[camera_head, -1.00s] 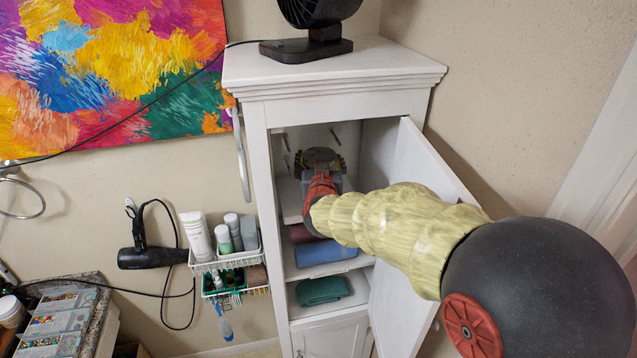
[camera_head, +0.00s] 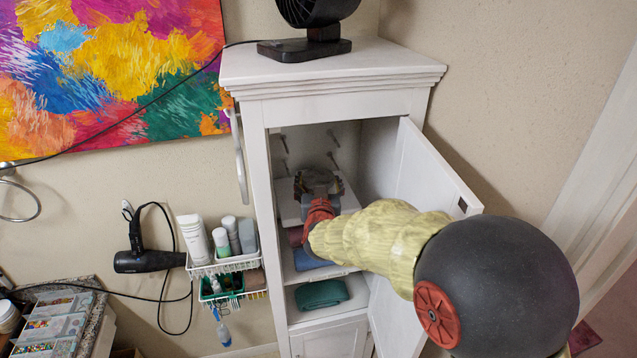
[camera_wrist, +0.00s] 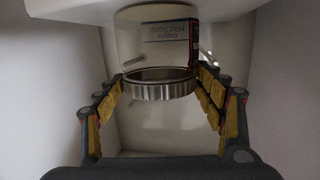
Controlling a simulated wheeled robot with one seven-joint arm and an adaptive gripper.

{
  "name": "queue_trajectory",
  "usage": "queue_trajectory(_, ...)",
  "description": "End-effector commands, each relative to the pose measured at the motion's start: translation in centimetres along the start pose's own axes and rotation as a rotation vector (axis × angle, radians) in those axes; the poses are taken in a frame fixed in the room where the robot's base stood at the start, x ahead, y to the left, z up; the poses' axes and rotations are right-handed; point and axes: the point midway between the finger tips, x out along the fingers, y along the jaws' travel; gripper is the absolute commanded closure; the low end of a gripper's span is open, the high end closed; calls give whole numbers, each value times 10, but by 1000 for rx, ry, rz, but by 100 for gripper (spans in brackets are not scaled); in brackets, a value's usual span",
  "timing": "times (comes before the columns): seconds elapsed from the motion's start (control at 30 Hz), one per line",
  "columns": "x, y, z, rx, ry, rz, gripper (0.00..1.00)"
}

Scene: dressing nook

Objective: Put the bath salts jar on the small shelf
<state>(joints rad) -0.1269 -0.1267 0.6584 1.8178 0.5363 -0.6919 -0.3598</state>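The bath salts jar (camera_wrist: 160,52) is a pale, see-through jar with a metal band (camera_wrist: 160,84) and a white label with a red edge; the writing appears upside down in the wrist view. My gripper (camera_wrist: 159,78) has its yellow-padded fingers on both sides of the jar, meeting its sides near the band. In the head view my gripper (camera_head: 318,180) is inside the open cabinet, just above a white shelf (camera_head: 287,206). The jar is mostly hidden there by the gripper. Whether its base touches the shelf cannot be told.
The cabinet door (camera_head: 432,175) stands open to the right of my arm. Folded towels, including a green one (camera_head: 321,293), lie below. Metal pegs (camera_head: 333,138) show on the cabinet's inner walls. A black fan (camera_head: 305,45) stands on top, and a wire rack (camera_head: 228,266) hangs at left.

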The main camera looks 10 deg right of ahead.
Motion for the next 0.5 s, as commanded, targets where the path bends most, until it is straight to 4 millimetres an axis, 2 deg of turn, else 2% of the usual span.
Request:
queue_trajectory(0.3,0,0,0,0,0,0,13)
queue_trajectory(0.5,0,0,0,0,0,0,13)
